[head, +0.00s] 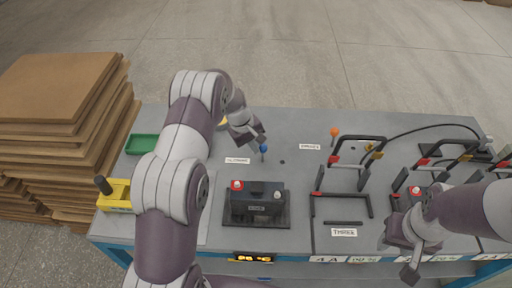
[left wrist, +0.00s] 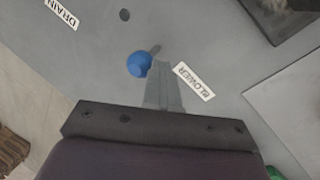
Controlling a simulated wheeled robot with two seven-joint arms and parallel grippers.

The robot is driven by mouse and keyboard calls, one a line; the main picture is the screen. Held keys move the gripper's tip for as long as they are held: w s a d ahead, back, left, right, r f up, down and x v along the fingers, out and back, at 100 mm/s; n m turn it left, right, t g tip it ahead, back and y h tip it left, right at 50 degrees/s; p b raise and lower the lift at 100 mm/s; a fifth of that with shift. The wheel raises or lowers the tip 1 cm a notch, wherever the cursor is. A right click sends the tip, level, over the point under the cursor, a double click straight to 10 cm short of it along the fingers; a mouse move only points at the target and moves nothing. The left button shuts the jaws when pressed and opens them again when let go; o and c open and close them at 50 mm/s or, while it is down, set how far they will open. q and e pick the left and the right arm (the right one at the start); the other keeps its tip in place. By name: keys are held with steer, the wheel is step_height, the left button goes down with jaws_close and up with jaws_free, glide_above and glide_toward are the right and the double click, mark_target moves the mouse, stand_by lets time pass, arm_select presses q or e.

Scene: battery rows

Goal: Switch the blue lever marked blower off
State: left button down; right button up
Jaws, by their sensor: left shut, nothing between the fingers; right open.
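The blue lever (head: 263,148) stands on the grey bench behind the black battery. Its round blue knob (left wrist: 139,64) shows in the left wrist view, with a short grey stem. The white label reading BLOWER (left wrist: 193,82) lies beside it; it also shows in the head view (head: 237,161). My left gripper (head: 258,138) is shut and empty, right beside the blue knob. In the left wrist view its closed fingers (left wrist: 164,85) lie between the knob and the label; I cannot tell whether they touch the knob. My right gripper (head: 404,258) is open and empty at the front right.
A black battery (head: 256,204) sits in a tray in front of the lever. An orange-knobbed lever (head: 334,132) stands to the right, near black frames and a cable. A green tray (head: 142,144), a yellow block (head: 115,194) and stacked boards (head: 62,90) are at left.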

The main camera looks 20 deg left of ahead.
arm_select(q)
steer(key=shift+w, duration=0.4)
steer(key=shift+s+r, duration=0.15)
steer(key=shift+r, duration=0.2)
steer(key=shift+r+p, duration=0.55)
arm_select(e)
steer(key=shift+w+r, duration=0.25)
steer(key=shift+r, duration=0.3)
arm_select(q)
steer(key=shift+a, duration=0.1)
arm_select(e)
steer(key=shift+a, duration=0.1)
